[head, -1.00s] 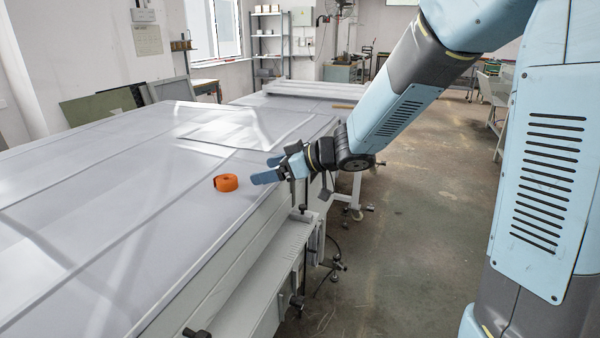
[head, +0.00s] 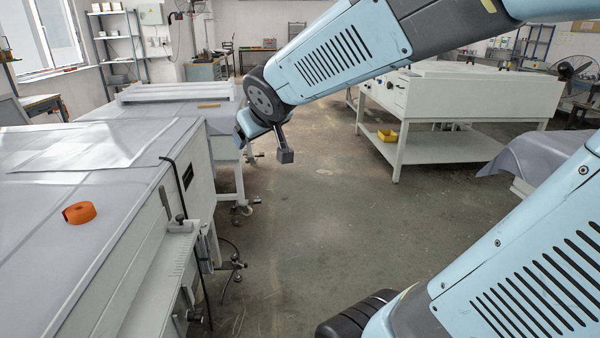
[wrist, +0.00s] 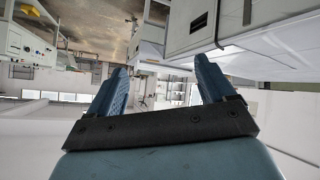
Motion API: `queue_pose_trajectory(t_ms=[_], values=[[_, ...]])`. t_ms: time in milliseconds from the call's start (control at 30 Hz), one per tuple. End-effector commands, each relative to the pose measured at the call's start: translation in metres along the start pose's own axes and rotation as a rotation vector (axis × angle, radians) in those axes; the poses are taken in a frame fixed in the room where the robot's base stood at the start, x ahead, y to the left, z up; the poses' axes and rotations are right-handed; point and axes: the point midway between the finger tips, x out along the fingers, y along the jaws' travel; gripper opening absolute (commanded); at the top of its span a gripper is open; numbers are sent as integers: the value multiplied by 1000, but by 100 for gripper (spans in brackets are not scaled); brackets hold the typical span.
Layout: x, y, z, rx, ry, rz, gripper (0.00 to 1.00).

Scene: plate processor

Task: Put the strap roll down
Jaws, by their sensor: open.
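The orange strap roll (head: 79,212) lies on the grey top of the long table (head: 40,255) at the left, in the head view. My gripper is off to its right and farther back, apart from it, beyond the table's side edge. In the head view the wrist hides most of my gripper. In the wrist view my gripper (wrist: 160,82) has its two blue fingers spread apart with nothing between them. The strap roll does not show in the wrist view.
A white bench (head: 450,100) with a lower shelf and a yellow bin (head: 387,135) stands at the right. A cloth-covered table (head: 545,160) is at the far right. Clamps and a black cable hang along the left table's side. The floor (head: 310,220) between is clear.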

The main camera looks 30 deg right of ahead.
Motion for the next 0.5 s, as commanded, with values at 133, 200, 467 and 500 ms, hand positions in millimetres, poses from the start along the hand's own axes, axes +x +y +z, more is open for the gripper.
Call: queue_pose_trajectory(t_ms=[133, 200, 467, 500], values=[[-44, 15, 49, 113, -157, 16, 83], [-63, 13, 71, 158, -229, -5, 83], [-108, -6, 119, 243, -386, -112, 83], [-111, -7, 122, 249, -395, -121, 83]])
